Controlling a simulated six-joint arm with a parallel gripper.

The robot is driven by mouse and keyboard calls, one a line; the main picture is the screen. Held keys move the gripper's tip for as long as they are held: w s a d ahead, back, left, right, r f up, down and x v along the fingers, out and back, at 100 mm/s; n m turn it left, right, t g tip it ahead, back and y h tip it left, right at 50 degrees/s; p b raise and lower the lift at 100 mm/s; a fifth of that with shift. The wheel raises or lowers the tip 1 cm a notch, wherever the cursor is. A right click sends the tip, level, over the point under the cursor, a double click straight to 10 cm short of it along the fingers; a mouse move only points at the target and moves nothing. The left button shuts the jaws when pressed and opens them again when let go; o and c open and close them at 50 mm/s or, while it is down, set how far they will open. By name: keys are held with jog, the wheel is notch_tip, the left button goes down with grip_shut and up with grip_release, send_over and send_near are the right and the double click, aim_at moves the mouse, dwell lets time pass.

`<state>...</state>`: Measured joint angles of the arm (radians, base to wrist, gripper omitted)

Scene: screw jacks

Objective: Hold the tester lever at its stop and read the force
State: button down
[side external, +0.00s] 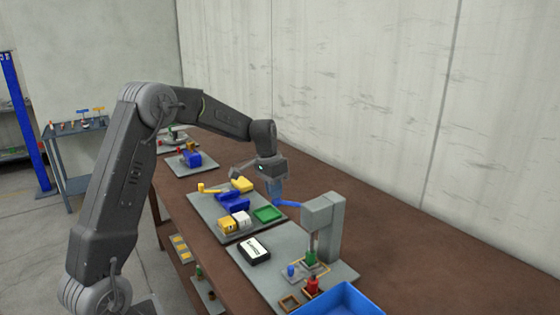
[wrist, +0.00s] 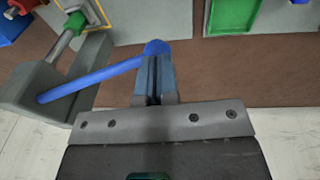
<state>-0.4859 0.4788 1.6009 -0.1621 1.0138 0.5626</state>
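The tester is a grey upright column with an overhanging head (side external: 323,215), standing on a grey plate. Its blue lever (side external: 291,204) sticks out to the left from the head. In the wrist view the lever (wrist: 95,78) runs from the grey head (wrist: 45,85) to a round blue knob (wrist: 157,46). My gripper (side external: 277,201) is at the lever's free end. In the wrist view its blue fingers (wrist: 155,68) are close together, with their tips at the knob; whether they press on it is unclear. A black box with a white face (side external: 254,249) lies on the plate; its marks are unreadable.
A green part (side external: 311,258) and a red part (side external: 311,286) stand below the tester head. A blue tray (side external: 338,301) is at the front. Another plate holds a green tray (side external: 269,214) and yellow and blue parts. Bare brown bench lies behind the tester.

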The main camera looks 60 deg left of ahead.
jog(key=shift+s+f, duration=0.1)
jog(key=shift+f, duration=0.45)
dwell(0.6)
dwell(0.5)
notch_tip(320, 180, up, 15)
jog(key=s+a, duration=0.1)
jog(key=a, duration=0.1)
jog(key=shift+s+a+f, duration=0.2)
jog(key=shift+a, duration=0.05)
dwell(0.4)
jog(key=s+d+r+t+y, duration=0.1)
jog(key=s+d, duration=0.5)
jog(key=d, duration=0.2)
jog(key=s+d+r+t, duration=0.1)
jog(key=s+d+r, duration=0.1)
jog(key=s+d, duration=0.45)
jog(key=s+d+f+t, duration=0.2)
jog(key=s+d+f, duration=0.5)
jog(key=s+d, duration=0.2)
jog(key=shift+s, duration=1.15)
